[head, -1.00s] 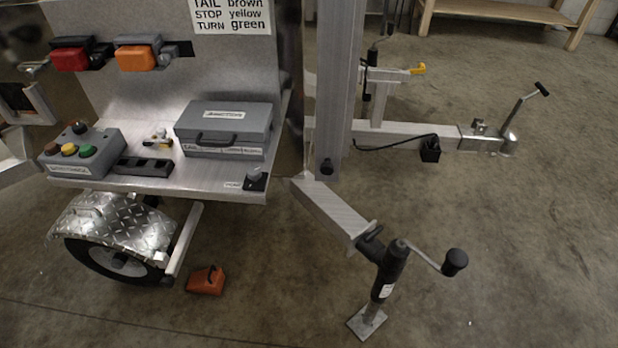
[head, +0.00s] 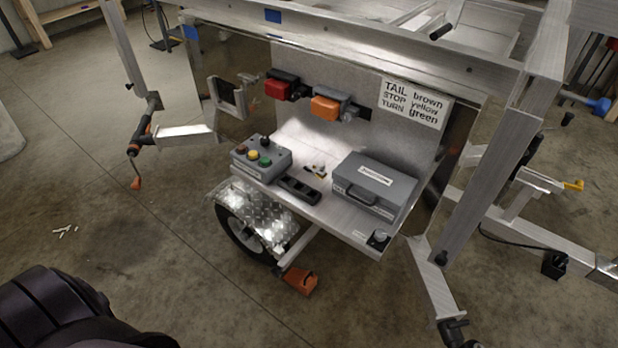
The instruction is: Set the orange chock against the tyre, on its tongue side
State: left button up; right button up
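The orange chock (head: 300,281) lies on the concrete floor to the right of the tyre, on the side where the trailer's tongue (head: 598,262) is. The black tyre (head: 232,236) sits under a diamond-plate mudguard (head: 265,215), which hides its top. A sloping metal strut end (head: 290,258) comes down between tyre and chock and covers part of the space there. The chock looks close to the tyre; whether they touch cannot be told. No gripper fingers show. A dark ribbed part of my own body fills the bottom left corner.
The trailer's shelf (head: 345,232) overhangs the wheel, carrying a grey case (head: 373,186) and a button box (head: 261,159). A jack (head: 455,330) stands right of the chock, cut by the bottom edge. The floor in front of the chock is clear.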

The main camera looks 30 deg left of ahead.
aim_at(299, 275)
jog(key=u, duration=0.9)
jog(key=i+j, duration=0.15)
jog(key=i+j+z, duration=0.1)
jog(key=z, duration=0.25)
jog(key=j+z, duration=0.6)
jog(key=z, duration=0.15)
